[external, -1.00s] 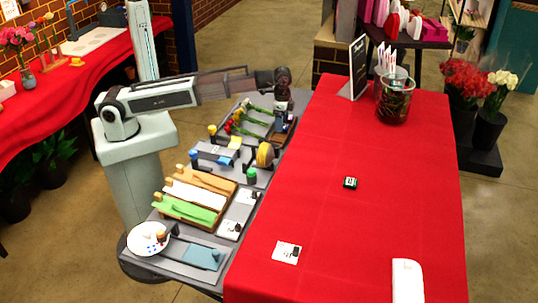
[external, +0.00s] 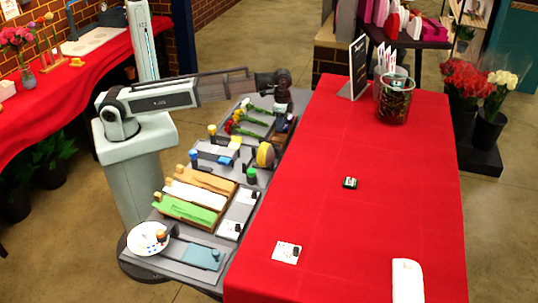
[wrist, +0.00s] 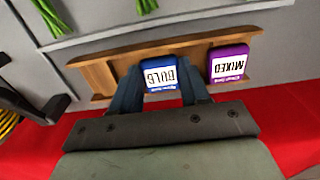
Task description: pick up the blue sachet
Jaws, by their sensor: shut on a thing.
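In the external view my gripper (external: 283,103) is low over the far end of the grey tray, and I cannot make out the sachet there.
A purple sachet labelled "MIXED" (wrist: 229,64) stands in the same rack, just right of my gripper. Green stems (wrist: 52,18) lie beyond the rack. The red-covered table (external: 340,230) runs alongside and is mostly clear.

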